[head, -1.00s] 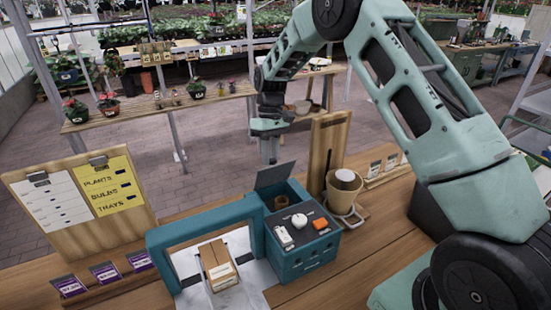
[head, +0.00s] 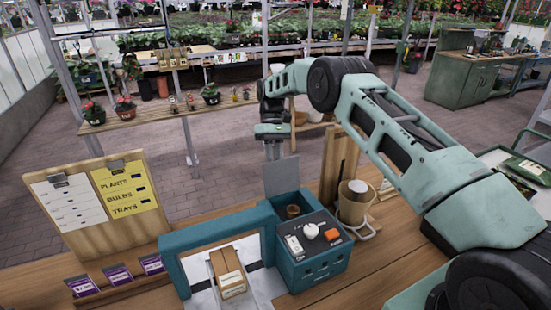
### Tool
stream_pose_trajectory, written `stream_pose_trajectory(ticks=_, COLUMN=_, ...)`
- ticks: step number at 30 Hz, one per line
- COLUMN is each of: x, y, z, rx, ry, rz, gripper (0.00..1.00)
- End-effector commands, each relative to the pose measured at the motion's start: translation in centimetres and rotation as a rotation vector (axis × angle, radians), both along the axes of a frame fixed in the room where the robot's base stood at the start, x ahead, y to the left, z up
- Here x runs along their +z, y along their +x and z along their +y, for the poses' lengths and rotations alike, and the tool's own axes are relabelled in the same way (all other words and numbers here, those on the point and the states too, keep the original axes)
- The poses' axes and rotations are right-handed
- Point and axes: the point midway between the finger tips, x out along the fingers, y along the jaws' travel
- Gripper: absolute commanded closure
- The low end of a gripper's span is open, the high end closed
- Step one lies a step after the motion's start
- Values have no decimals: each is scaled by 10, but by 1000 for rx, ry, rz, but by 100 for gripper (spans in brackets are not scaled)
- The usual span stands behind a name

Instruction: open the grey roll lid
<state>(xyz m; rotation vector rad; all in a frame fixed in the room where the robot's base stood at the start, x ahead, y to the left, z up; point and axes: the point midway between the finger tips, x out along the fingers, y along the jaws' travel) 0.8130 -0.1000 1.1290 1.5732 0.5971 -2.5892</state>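The grey roll lid (head: 281,178) stands up, roughly upright, at the back of the teal machine (head: 315,272). Below it the roll compartment is uncovered, and a brown roll (head: 293,211) shows inside. My gripper (head: 272,153) points down at the lid's top edge, seemingly just behind it. The fingertips are small and partly hidden, so I cannot tell whether they touch the lid or how far apart they are.
A tan cup on a stand (head: 354,203) and a wooden board (head: 340,165) stand close right of the machine. A small carton (head: 229,273) sits under the teal arch at left. A sign board (head: 100,205) stands farther left.

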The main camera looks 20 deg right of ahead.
Motion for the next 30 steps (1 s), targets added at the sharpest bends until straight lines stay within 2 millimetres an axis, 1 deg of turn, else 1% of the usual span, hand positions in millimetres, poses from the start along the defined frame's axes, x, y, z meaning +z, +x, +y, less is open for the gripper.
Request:
stream_pose_trajectory(ticks=1, x=-7, y=-1, z=-9, rx=-5, ry=-16, rz=16, gripper=100)
stream_pose_trajectory(ticks=20, x=-9, y=-1, z=-9, rx=-3, ry=-15, rz=50, gripper=100)
stream_pose_trajectory(ticks=21, x=-9, y=-1, z=-9, rx=-3, ry=-16, rz=51, gripper=74)
stream_pose_trajectory(ticks=23, x=-9, y=0, z=-9, rx=-3, ry=-15, rz=50, gripper=58)
stream_pose_trajectory(ticks=24, x=-9, y=0, z=-8, rx=-3, ry=-14, rz=49, gripper=56)
stream_pose_trajectory(ticks=30, x=-6, y=1, z=-5, rx=-1, ry=-9, rz=44, gripper=56)
